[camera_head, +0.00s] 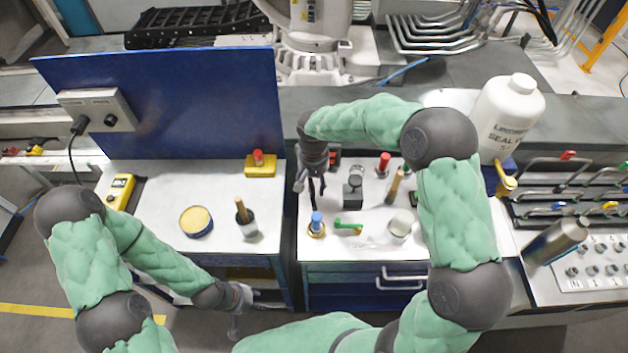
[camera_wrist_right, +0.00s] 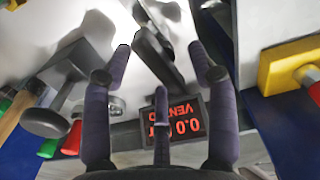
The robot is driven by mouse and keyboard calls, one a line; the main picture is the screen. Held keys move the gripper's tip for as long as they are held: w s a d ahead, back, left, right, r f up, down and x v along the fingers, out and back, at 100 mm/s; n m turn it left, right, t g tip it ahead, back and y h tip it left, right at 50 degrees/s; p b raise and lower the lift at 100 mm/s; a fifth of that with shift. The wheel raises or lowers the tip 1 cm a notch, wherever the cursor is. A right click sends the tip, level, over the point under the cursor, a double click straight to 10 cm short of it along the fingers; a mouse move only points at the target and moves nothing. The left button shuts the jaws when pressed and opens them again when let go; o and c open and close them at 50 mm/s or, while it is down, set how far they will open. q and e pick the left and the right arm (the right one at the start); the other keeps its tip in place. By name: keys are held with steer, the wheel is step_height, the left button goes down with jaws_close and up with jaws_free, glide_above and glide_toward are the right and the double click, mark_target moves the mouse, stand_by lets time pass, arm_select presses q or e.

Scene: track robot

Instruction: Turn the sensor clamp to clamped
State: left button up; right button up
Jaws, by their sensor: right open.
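A dark grey lever-like part (camera_wrist_right: 160,55), likely the sensor clamp, lies between my right gripper's fingers in the wrist view. I cannot tell whether the fingers touch it, nor read its setting. In the head view my right gripper (camera_head: 310,188) points down over the left part of the right bench and hides this part. The gripper is open. A display with red digits (camera_wrist_right: 180,126) stands close by; it also shows in the head view (camera_head: 334,155). My left gripper (camera_head: 236,310) hangs low in front of the left bench; its finger opening is unclear.
A yellow box with a red button (camera_head: 260,166) is to the left. A blue panel (camera_head: 180,100) rises behind the left bench.

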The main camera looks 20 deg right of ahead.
steer(key=shift+r, duration=0.15)
step_height(320, 180, up, 12)
stand_by(0.4)
stand_by(0.4)
